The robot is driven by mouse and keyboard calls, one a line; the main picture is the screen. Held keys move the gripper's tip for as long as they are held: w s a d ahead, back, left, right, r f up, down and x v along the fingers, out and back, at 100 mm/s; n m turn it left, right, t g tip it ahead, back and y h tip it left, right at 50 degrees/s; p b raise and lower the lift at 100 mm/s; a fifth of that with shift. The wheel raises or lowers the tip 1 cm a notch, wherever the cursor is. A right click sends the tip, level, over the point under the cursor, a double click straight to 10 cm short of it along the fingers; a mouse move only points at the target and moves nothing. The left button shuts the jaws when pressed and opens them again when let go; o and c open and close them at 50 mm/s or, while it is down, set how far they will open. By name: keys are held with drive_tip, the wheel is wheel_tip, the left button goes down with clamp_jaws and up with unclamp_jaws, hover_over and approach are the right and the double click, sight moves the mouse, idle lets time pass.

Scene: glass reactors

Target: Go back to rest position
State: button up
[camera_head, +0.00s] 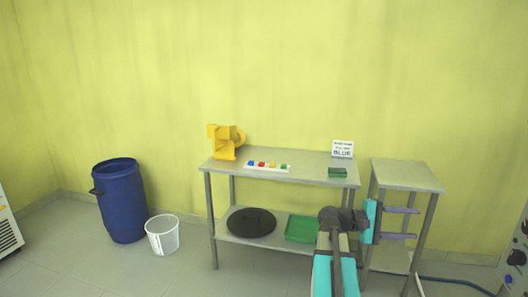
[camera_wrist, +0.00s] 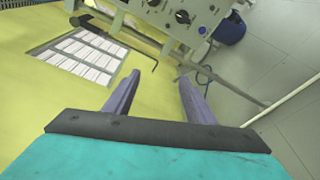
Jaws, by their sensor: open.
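My gripper (camera_head: 401,223) shows at the lower right of the head view, at the end of my teal and dark grey arm. Its two purple-grey fingers point right, in front of the small side table (camera_head: 408,175). In the wrist view the fingers of my gripper (camera_wrist: 155,88) stand apart with nothing between them. The wrist view is tilted and faces a grey panel with dark knobs (camera_wrist: 185,20) and the yellow wall. The fingers look clear of the panel.
A metal table (camera_head: 312,177) holds a yellow object (camera_head: 226,141), a strip of coloured blocks (camera_head: 267,167), a green block (camera_head: 338,172) and a sign reading BLUE (camera_head: 343,149). A blue barrel (camera_head: 121,205) and white bucket (camera_head: 162,236) stand left. Floor in front is clear.

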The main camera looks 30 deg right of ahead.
drive_tip(key=w+a+f+n+t+p, duration=0.1)
drive_tip(key=w+a+f+n+t, duration=0.1)
drive_tip(key=w+a+f, duration=0.5)
drive_tip(key=w+a+f+n+t+p, duration=0.1)
drive_tip(key=w+a+f+n+t, duration=0.15)
drive_tip(key=w+f, duration=0.45)
drive_tip(key=a+f+n+t+y+p, duration=0.1)
drive_tip(key=a+f+n+t+y, duration=0.15)
drive_tip(key=a+f, duration=1.4)
drive_tip(key=s+a+f+m+g+y+p, duration=0.1)
drive_tip(key=s+a+f+y, duration=0.2)
drive_tip(key=s+a+f, duration=0.2)
drive_tip(key=s+a+f+m+y, duration=0.1)
drive_tip(key=s+a+f+y, duration=0.3)
drive_tip(key=a+f, duration=0.7)
drive_tip(key=s+a+f+m+g+y+p, duration=0.1)
drive_tip(key=s+a+f+y, duration=0.3)
drive_tip(key=a, duration=1.3)
drive_tip(key=s+f, duration=0.3)
drive_tip(key=f, duration=0.1)
drive_tip(key=shift+s+a+f+m+g+p, duration=0.2)
drive_tip(key=shift+s+f+m+g+p, duration=0.1)
drive_tip(key=shift+f+m, duration=0.1)
drive_tip(key=shift+y, duration=0.25)
